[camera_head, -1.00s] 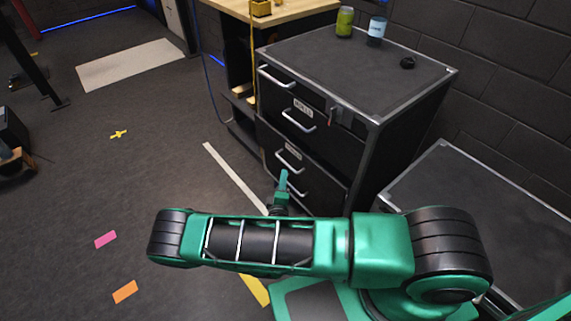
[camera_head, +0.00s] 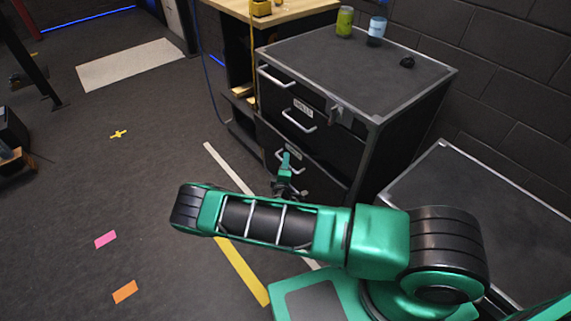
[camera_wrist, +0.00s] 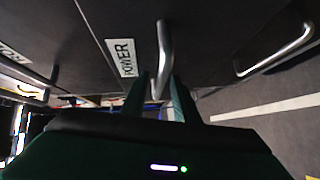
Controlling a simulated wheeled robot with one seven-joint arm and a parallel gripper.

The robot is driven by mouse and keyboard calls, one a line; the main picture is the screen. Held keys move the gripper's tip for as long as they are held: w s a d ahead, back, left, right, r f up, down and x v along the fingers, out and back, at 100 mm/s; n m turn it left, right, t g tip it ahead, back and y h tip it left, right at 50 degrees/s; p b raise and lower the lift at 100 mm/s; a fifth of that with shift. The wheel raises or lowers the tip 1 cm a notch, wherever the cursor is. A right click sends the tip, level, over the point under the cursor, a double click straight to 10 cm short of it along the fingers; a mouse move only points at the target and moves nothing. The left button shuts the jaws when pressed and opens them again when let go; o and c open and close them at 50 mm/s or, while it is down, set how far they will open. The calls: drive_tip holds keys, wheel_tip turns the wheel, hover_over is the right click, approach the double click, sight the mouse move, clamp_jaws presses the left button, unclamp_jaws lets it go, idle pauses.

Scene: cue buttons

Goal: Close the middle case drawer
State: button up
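The dark case (camera_head: 420,120) has a stack of drawers with silver bar handles. The drawer labelled POWER (camera_wrist: 122,57) has its handle (camera_wrist: 164,48) at the middle of the wrist view. My gripper (camera_wrist: 160,88) has its two fingers apart, one on each side of that handle's near end; contact cannot be told. In the head view my gripper (camera_head: 286,168) is at the lower drawer fronts and partly covers that handle. The drawer labelled DRILLS (camera_head: 302,107) is above it. How far any drawer stands out is hard to tell.
A green can (camera_head: 345,21), a blue-and-white can (camera_head: 376,32) and a small black object (camera_head: 407,62) stand on the case. A lower dark cabinet (camera_head: 480,205) is at right. Another handle (camera_wrist: 275,52) shows beside my fingers. Floor to the left is open.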

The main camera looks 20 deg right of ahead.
sight(293, 159)
clamp_jaws()
drive_tip(key=d, duration=0.1)
drive_tip(key=w+d, duration=0.1)
drive_tip(key=d, duration=0.2)
drive_tip(key=shift+w, duration=0.25)
drive_tip(key=shift+c, duration=0.2)
unclamp_jaws()
drive_tip(key=shift+f, duration=0.1)
drive_tip(key=shift+o, duration=0.2)
drive_tip(key=shift+w+d, duration=0.1)
drive_tip(key=shift+r, duration=0.2)
